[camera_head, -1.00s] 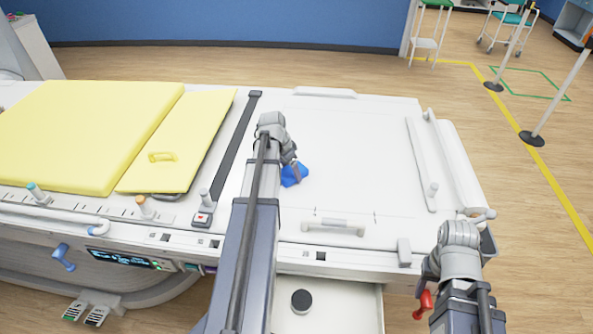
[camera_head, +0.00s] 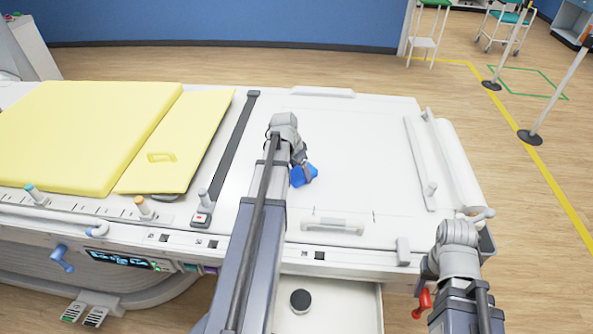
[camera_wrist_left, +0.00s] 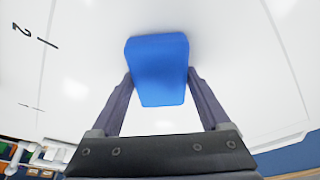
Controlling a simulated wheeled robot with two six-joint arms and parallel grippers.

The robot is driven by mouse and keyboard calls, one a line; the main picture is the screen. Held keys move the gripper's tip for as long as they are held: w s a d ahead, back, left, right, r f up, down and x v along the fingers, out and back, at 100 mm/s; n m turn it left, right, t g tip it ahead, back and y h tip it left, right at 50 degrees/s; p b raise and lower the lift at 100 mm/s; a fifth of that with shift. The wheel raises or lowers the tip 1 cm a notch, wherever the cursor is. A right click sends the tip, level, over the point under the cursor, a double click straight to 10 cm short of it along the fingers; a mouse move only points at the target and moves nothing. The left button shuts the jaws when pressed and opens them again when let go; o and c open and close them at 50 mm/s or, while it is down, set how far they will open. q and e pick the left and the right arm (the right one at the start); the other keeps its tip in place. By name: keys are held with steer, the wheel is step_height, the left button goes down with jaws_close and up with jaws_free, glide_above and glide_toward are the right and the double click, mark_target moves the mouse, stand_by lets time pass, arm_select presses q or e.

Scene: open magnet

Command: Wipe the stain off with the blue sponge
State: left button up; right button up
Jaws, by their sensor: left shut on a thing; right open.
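The blue sponge (camera_head: 304,175) is over the white bed surface (camera_head: 365,150), right of the dark strip. It also shows large in the left wrist view (camera_wrist_left: 158,70). My left gripper (camera_head: 302,168) is shut on the sponge, with one finger on each side of it in the left wrist view (camera_wrist_left: 158,88). The sponge is at or very near the surface; I cannot tell if it touches. No stain shows; the arm and sponge may hide part of the surface. My right gripper (camera_head: 425,290) is at the lower right, beside the bed's front edge, and its fingers are hardly visible.
A yellow mattress (camera_head: 90,135) and a yellow flap (camera_head: 178,140) lie on the left. A handle (camera_head: 332,225) is on the near edge, with an open drawer (camera_head: 345,300) below. A white roll (camera_head: 462,165) lines the right end. The surface between is clear.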

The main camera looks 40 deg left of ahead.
mark_target(312, 172)
arm_select(q)
steer(key=shift+w+d+f, duration=0.1)
steer(key=shift+w+d, duration=0.3)
steer(key=shift+d, duration=0.4)
steer(key=shift+w+d, duration=0.4)
steer(key=shift+d, duration=0.4)
steer(key=shift+d, duration=0.1)
steer(key=shift+w+d, duration=0.5)
steer(key=shift+d, duration=0.25)
steer(key=shift+w+d, duration=0.45)
steer(key=shift+d, duration=0.3)
steer(key=shift+w+d, duration=0.4)
steer(key=shift+d, duration=0.4)
steer(key=shift+w+d, duration=0.4)
steer(key=shift+d, duration=0.35)
